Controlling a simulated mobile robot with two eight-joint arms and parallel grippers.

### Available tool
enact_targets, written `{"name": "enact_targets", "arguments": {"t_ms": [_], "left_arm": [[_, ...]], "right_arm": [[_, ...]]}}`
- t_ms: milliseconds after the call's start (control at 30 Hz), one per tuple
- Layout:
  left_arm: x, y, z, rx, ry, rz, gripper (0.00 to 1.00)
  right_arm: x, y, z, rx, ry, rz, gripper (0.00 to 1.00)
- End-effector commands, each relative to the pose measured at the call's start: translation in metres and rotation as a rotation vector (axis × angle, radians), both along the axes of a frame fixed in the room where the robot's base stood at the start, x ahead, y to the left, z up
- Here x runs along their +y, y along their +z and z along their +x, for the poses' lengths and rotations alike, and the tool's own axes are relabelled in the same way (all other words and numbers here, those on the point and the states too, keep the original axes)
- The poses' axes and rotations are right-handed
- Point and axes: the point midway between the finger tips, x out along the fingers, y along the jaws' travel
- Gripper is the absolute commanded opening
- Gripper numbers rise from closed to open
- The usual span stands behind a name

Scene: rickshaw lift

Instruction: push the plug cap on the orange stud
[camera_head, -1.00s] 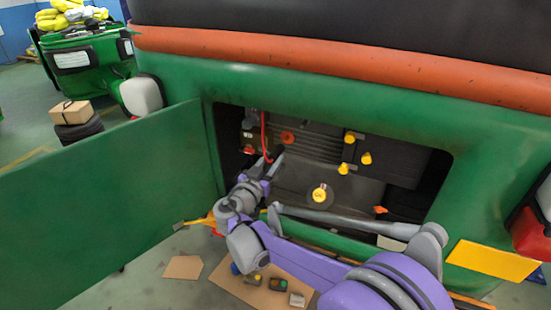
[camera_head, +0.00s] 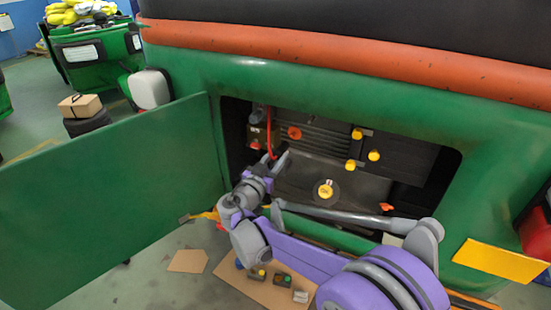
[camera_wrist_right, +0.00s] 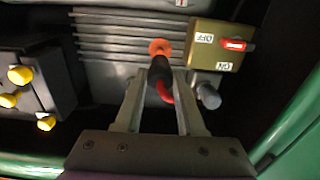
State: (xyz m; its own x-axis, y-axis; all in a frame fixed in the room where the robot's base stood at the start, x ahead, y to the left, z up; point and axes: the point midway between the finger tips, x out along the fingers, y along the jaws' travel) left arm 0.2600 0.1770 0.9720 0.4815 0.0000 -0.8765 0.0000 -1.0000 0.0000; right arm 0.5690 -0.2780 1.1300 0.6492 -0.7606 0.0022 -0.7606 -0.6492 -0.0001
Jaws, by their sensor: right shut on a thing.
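The orange stud (camera_wrist_right: 160,47) sticks out of the ribbed grey block inside the open bay. It also shows in the head view (camera_head: 294,132). My right gripper (camera_wrist_right: 161,84) is shut on the black plug cap (camera_wrist_right: 158,68), which has a red cable on it. In the wrist view the cap's far end lies right beside or in front of the stud; I cannot tell if they touch. In the head view my right gripper (camera_head: 275,160) is inside the bay, below and left of the stud, and the cap is hard to make out. My left gripper is not in view.
A switch box (camera_wrist_right: 218,46) with a red lever stands right of the stud in the wrist view. Yellow knobs (camera_wrist_right: 20,75) are on the left. The green door (camera_head: 110,200) stands open at left. Small parts lie on cardboard (camera_head: 262,288) below.

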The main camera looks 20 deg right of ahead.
Motion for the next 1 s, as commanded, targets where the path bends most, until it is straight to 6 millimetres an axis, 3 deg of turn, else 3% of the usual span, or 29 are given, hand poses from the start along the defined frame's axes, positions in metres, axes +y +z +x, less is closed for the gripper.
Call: {"name": "enact_targets", "arguments": {"t_ms": [1000], "left_arm": [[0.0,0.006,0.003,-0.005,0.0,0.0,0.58]], "right_arm": [[-0.016,0.0,0.014,0.0,0.0,0.0,0.0]]}}
